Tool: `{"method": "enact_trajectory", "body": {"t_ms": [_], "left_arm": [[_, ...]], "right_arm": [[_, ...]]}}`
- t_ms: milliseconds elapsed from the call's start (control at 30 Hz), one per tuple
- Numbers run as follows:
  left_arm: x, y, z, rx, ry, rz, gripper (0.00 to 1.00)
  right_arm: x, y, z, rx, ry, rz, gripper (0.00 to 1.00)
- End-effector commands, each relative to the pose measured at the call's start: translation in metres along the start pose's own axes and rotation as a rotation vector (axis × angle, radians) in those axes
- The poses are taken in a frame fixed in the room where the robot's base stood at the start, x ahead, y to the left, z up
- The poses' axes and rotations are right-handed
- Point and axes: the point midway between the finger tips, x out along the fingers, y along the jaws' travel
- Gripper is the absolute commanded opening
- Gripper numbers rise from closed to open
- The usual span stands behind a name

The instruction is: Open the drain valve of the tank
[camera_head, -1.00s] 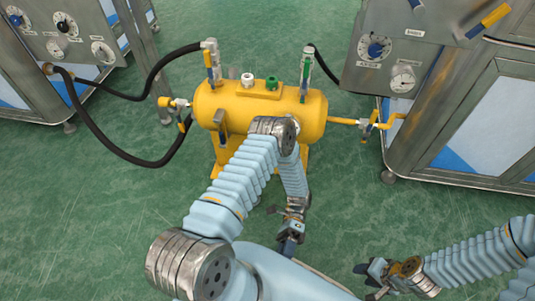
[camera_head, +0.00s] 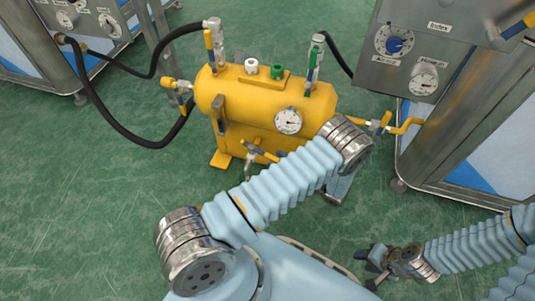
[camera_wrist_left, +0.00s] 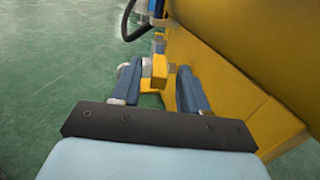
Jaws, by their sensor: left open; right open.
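The yellow tank (camera_head: 240,93) stands on the floor in the head view. Contact cannot be told. My right gripper (camera_head: 367,266) is open and empty above the floor at lower right.
A side valve (camera_head: 380,124) and yellow pipe lead towards the right cabinet (camera_head: 440,130). Green floor (camera_head: 80,220) is clear at left.

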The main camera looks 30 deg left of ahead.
Motion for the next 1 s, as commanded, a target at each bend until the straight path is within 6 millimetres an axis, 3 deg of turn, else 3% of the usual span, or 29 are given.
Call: {"method": "enact_trajectory", "body": {"t_ms": [100,233,633,900,1000], "left_arm": [[0.024,0.0,0.0,0.001,0.0,0.003,0.44],[0.041,0.0,0.0,0.001,0.001,0.001,0.44],[0.05,0.0,0.0,0.001,0.001,0.0,0.44],[0.05,0.0,0.0,0.001,0.001,0.0,0.04],[0.05,0.0,0.0,0.001,0.001,0.0,0.0]], "right_arm": [[-0.001,0.0,0.0,0.0,0.0,0.0,0.43],[-0.001,0.0,0.0,0.0,0.001,0.0,0.43],[-0.001,0.0,0.0,0.0,0.001,0.0,0.43],[-0.001,0.0,0.0,0.0,0.001,0.0,0.43],[-0.001,0.0,0.0,0.0,0.001,0.0,0.43]]}}
